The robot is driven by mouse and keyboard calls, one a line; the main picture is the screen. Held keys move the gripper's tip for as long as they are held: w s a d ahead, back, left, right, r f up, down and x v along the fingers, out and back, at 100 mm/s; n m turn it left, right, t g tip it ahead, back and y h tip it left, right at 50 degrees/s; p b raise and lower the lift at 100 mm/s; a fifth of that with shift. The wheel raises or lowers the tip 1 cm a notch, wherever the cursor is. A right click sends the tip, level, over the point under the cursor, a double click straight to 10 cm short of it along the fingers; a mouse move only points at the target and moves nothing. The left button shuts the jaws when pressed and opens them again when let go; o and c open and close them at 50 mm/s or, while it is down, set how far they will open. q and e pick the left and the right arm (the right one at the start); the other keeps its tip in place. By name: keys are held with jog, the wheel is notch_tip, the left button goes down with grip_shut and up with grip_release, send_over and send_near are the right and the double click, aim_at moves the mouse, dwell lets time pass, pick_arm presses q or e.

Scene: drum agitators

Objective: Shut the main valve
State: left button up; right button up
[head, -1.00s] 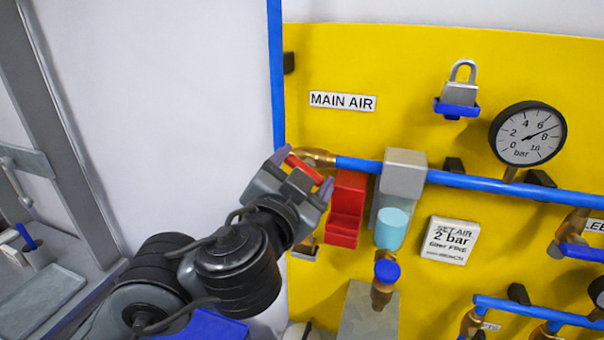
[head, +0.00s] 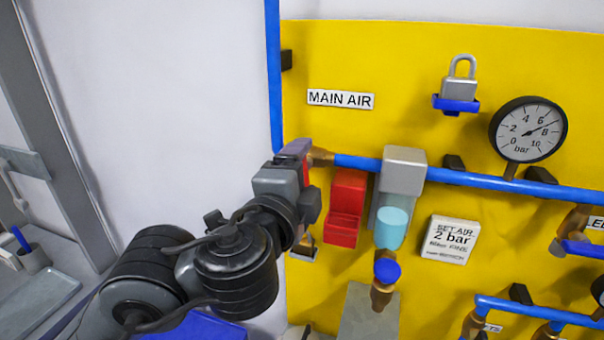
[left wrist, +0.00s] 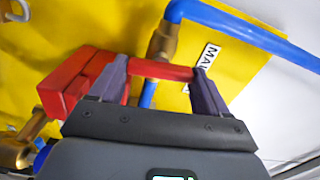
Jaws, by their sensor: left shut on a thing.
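The main valve's brass body (head: 320,157) sits in the blue pipe below the MAIN AIR label (head: 341,99). It also shows in the left wrist view (left wrist: 163,42). My left gripper (head: 300,160) is at the valve, shut on its red handle (left wrist: 160,70). In the left wrist view, the handle spans between the two fingers of the gripper (left wrist: 163,78) and lies roughly across the line of the pipe. In the head view, the gripper hides most of the handle, leaving a thin red strip. My right gripper is not in view.
A red holder (head: 346,208) is on the yellow panel (head: 410,65), close right of my gripper. A grey regulator (head: 403,170) with a light-blue bowl stands beyond it. A padlock (head: 459,88) and a pressure gauge (head: 528,130) are upper right. White wall lies left.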

pick_arm(q)
jog(key=shift+m, duration=0.6)
jog(key=o, duration=1)
jog(key=p+v, duration=0.6)
jog(key=v, duration=0.4)
jog(key=shift+s+a, duration=0.15)
jog(key=shift+s, duration=0.25)
